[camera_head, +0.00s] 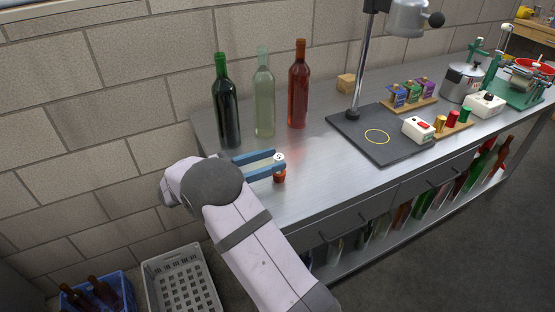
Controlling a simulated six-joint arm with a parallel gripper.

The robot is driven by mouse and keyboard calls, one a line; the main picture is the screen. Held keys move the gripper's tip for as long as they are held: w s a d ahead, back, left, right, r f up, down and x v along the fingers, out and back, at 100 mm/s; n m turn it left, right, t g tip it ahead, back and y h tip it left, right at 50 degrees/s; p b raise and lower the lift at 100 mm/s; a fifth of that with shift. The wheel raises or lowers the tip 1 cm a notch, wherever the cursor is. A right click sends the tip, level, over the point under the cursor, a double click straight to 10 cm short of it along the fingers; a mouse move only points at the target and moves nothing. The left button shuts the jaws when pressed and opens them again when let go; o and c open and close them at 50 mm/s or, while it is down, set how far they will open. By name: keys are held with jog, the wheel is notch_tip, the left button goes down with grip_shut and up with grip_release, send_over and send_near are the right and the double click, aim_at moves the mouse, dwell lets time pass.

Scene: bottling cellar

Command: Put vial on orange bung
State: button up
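A small white-topped vial (279,157) is between the tips of my gripper's two blue fingers (274,161), near the left front of the steel bench. The fingers are spaced about as wide as the vial. I cannot tell whether they press on it or stand just clear. An orange-red bung (279,177) shows directly below the vial, partly hidden by the near finger. The vial looks upright over the bung. The near finger hides whether they touch.
Three tall bottles, dark green (227,105), pale green (264,98) and red-brown (298,88), stand behind my gripper. A dark stand base (375,148) with a yellow ring lies to the right. The steel bench (315,180) is clear between the gripper and the base.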

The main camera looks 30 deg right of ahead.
jog(key=a+b, duration=0.1)
jog(key=a, duration=0.8)
